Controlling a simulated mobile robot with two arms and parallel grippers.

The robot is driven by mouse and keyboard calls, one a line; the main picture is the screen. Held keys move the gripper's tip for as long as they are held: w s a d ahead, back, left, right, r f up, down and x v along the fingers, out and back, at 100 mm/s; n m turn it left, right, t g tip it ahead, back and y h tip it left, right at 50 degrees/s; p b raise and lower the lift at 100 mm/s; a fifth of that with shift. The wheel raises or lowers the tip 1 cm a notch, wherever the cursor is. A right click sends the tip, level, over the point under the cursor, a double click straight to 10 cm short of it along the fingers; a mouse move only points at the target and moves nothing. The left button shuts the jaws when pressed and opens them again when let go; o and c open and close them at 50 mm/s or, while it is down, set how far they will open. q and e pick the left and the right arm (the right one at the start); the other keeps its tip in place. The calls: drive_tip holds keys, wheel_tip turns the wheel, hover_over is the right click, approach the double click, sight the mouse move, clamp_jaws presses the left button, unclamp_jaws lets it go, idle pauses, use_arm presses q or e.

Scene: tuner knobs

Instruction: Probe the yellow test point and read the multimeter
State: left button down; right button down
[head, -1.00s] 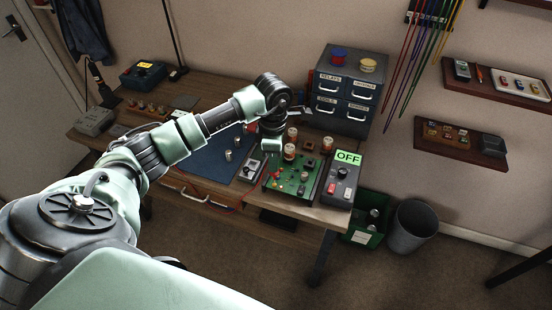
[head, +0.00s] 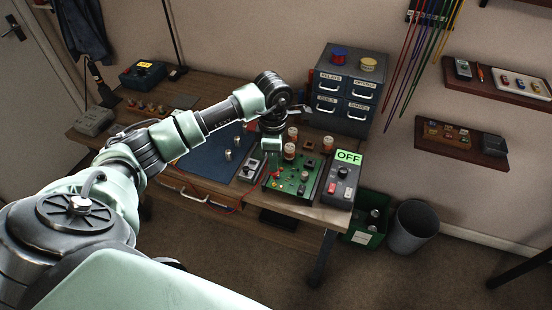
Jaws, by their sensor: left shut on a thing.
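A green circuit board (head: 313,190) with several small coloured points lies at the right end of the workbench. My left gripper (head: 271,153) points down over the board's left rear part. It is shut on a thin red thing, apparently a probe (head: 271,170), whose tip reaches close to the board; I cannot tell whether it touches. A small yellowish spot (head: 276,184) near there may be the yellow test point. A small grey device with a dial (head: 250,167), perhaps the multimeter, stands left of the board; its reading is too small to make out. My right gripper is not in view.
A grey box with a green OFF sign (head: 348,157) stands right of the board. Copper-coloured cylinders (head: 290,151) stand at the board's rear. A drawer cabinet (head: 345,90) is behind. A blue mat (head: 205,160) lies left, with small metal cylinders on it.

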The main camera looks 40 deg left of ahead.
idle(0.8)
use_arm(q)
drive_tip(key=shift+r+p, duration=1.3)
drive_tip(key=shift+r, duration=1.15)
